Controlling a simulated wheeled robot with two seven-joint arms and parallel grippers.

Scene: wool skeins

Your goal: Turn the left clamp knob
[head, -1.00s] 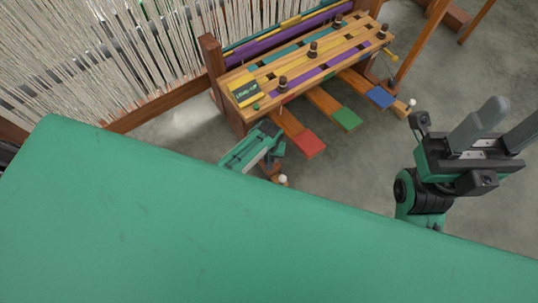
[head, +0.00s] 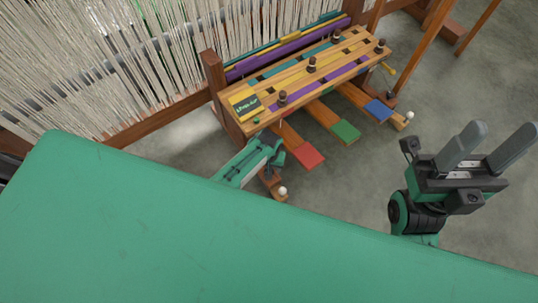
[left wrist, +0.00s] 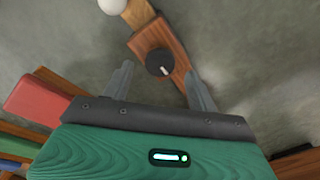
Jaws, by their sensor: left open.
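The left clamp knob (left wrist: 159,62) is round and black with a pale pointer line. It sits on a wooden beam (left wrist: 176,48) in the left wrist view. My left gripper (left wrist: 160,71) is open, with one finger to each side of the knob in the picture. Floor shows between the fingers and the knob; I cannot tell how far the tips are from it in depth. In the head view my left gripper (head: 276,158) hides the knob, and a white ball (head: 282,191) marks the beam's end. My right gripper (head: 505,135) is open and empty, above the floor at right.
The wooden loom bench (head: 300,75) with several dark pegs stands behind. Red (head: 309,156), green (head: 345,132) and blue (head: 378,111) pedals stick out in front. The red pedal (left wrist: 38,98) is left of my left gripper in its wrist view. Pale threads (head: 90,65) hang at left.

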